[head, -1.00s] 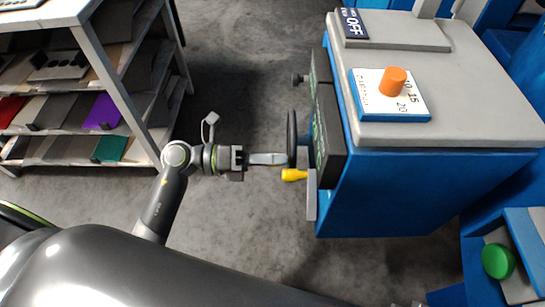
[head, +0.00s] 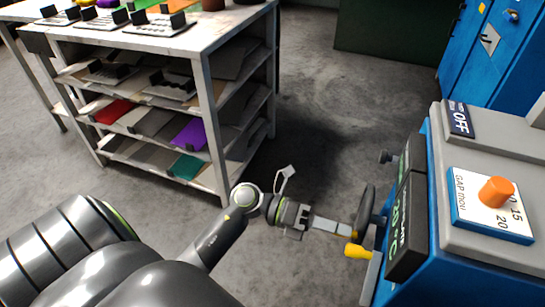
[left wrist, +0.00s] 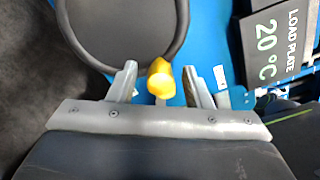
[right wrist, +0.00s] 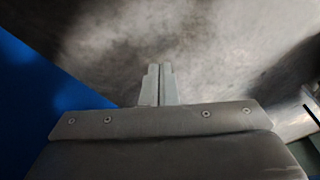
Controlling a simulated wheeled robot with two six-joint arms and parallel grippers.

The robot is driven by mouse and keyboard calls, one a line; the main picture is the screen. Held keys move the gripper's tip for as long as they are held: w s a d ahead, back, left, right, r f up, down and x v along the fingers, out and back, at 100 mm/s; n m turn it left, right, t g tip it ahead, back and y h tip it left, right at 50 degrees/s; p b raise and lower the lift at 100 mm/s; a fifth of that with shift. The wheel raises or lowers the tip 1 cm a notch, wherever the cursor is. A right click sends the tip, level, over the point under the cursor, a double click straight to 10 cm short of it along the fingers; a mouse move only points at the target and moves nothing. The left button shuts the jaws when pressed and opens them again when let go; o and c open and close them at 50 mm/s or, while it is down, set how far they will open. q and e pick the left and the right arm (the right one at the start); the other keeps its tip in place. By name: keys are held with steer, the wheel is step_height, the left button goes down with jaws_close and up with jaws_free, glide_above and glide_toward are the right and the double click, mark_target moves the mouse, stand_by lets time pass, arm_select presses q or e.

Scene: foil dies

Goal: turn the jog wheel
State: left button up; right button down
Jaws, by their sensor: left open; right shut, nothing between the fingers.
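The jog wheel (head: 365,212) is a black ring seen nearly edge-on at the left face of the blue machine. Its lower rim also shows at the top of the left wrist view (left wrist: 112,68). My left gripper (head: 336,226) is open beside the wheel. In the left wrist view a yellow knob (left wrist: 160,80) shows between its spread fingers, with gaps on both sides. The knob also shows just below the wheel in the head view (head: 357,251); I cannot tell whether it joins the wheel. My right gripper (right wrist: 160,85) is shut and empty, away from the wheel.
The blue machine (head: 440,280) carries dark display panels (head: 407,220) close to the wheel and an orange dial (head: 496,191) on top. A shelf unit (head: 215,130) with trays and colored sheets stands behind my left arm. Grey floor (head: 345,130) lies open between them.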

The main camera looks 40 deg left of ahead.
arm_select(q)
steer(key=v, duration=1.6)
steer(key=shift+a, duration=0.3)
steer(key=shift+s, duration=0.1)
stand_by(0.3)
